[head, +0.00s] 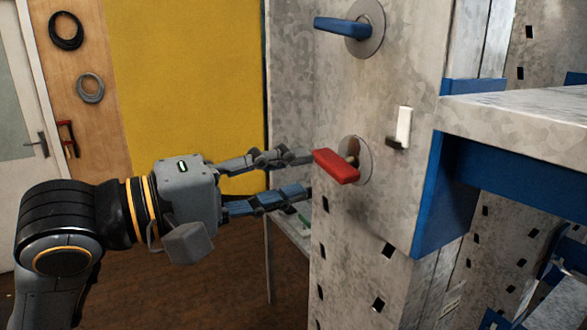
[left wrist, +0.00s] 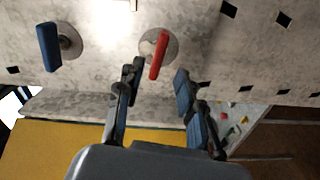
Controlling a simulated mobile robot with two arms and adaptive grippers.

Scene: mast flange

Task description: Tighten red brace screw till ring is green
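The red brace screw handle (head: 336,166) sticks out from a round grey disc (head: 364,158) on the grey metal upright. It also shows in the left wrist view (left wrist: 158,56), in front of its disc (left wrist: 171,45). No green shows on the disc. My left gripper (head: 309,174) is open, its two fingers pointing at the red handle. In the left wrist view the gripper (left wrist: 160,72) has one fingertip on each side of the handle's near end, with a gap visible on the right. Contact on the left cannot be told. My right gripper is not seen.
A blue handle (head: 342,27) on a similar disc is higher on the upright. A small white and dark fitting (head: 403,128) is right of the red handle. A grey shelf with blue edging (head: 520,108) juts out at right. Open floor (head: 215,275) lies below my left arm.

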